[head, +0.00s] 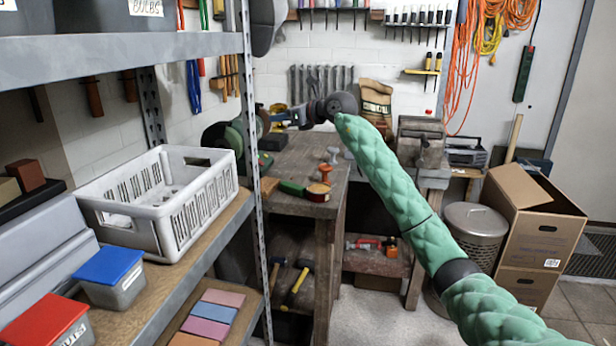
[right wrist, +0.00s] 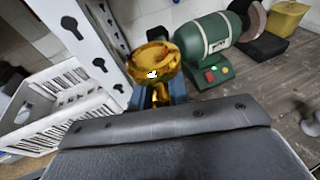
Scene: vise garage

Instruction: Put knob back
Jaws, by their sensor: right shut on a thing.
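In the right wrist view, a shiny gold-coloured round knob (right wrist: 152,64) sits between the blue fingers of my right gripper (right wrist: 158,95), which is shut on it. The knob is held up in the air, with the green bench grinder (right wrist: 212,42) behind it and to the right. In the head view my right gripper (head: 287,117) is above the far part of the workbench (head: 304,146), close to the grinder (head: 226,136). The knob is too small to make out surely there. The place where the knob belongs cannot be told. My left gripper is not in view.
A metal shelf post (head: 250,120) stands left of the bench. A white crate (head: 165,205) is on the shelf; it also shows in the wrist view (right wrist: 60,108). Red knob-like items (head: 325,170) and a green-handled tool (head: 303,189) lie on the bench. Cardboard boxes (head: 530,225) stand right.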

